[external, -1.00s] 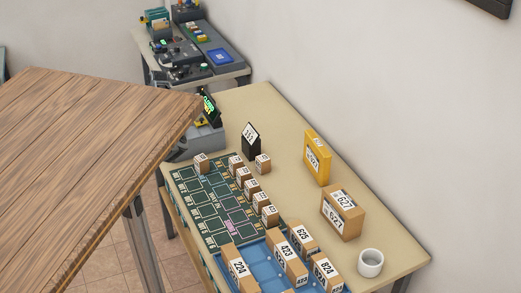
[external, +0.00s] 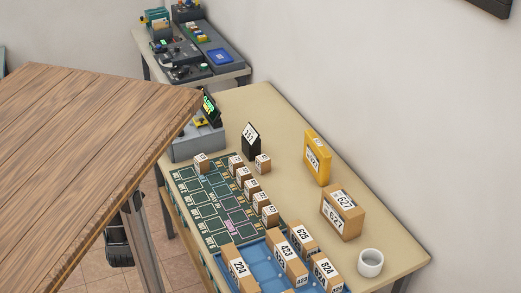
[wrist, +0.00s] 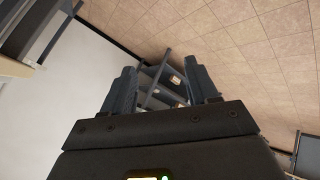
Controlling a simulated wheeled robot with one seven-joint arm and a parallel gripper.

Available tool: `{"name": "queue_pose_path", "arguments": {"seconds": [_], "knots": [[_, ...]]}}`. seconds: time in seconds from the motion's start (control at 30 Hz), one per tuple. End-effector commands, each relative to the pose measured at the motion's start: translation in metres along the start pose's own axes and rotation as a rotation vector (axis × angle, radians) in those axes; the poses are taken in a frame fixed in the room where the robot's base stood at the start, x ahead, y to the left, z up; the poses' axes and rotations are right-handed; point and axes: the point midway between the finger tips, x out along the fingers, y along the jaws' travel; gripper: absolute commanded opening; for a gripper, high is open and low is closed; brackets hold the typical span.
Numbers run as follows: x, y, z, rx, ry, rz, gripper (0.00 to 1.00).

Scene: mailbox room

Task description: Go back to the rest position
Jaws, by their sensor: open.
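My gripper (wrist: 162,70) shows in the wrist view with its two dark fingers spread apart and nothing between them. Beyond the fingers are the tiled floor, a white wall and a dark metal frame, so it points away from the tabletop goods. In the external view a dark part (external: 118,245), which looks like part of my arm or gripper, hangs low beside the wooden table's leg. The wooden table hides most of the rest of me, so my arm's full pose cannot be told.
The wooden table (external: 80,130) fills the left. The beige table (external: 345,190) holds a blue tray (external: 262,268) of numbered boxes, small boxes on a green mat (external: 205,205), a yellow box (external: 317,158), a brown box (external: 343,212) and a white cup (external: 370,263).

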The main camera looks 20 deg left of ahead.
Motion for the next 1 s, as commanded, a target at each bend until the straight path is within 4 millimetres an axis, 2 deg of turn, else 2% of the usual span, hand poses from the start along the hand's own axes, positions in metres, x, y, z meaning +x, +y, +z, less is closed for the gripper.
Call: {"name": "queue_pose_path", "arguments": {"seconds": [0.03, 0.1, 0.27, 0.37, 0.6, 0.83, 0.93, 1.0], "knots": [[-0.009, -0.016, 0.004, 0.047, -0.011, 0.032, 0.59], [-0.023, -0.032, 0.011, 0.109, -0.031, 0.087, 0.59], [-0.063, -0.064, 0.026, 0.233, -0.078, 0.215, 0.59], [-0.094, -0.082, 0.036, 0.297, -0.110, 0.294, 0.59], [-0.182, -0.119, 0.051, 0.403, -0.176, 0.473, 0.59], [-0.277, -0.141, 0.054, 0.458, -0.208, 0.627, 0.59], [-0.318, -0.146, 0.063, 0.608, -0.160, 0.725, 0.59], [-0.344, -0.147, 0.073, 0.780, -0.089, 0.806, 0.59]]}}
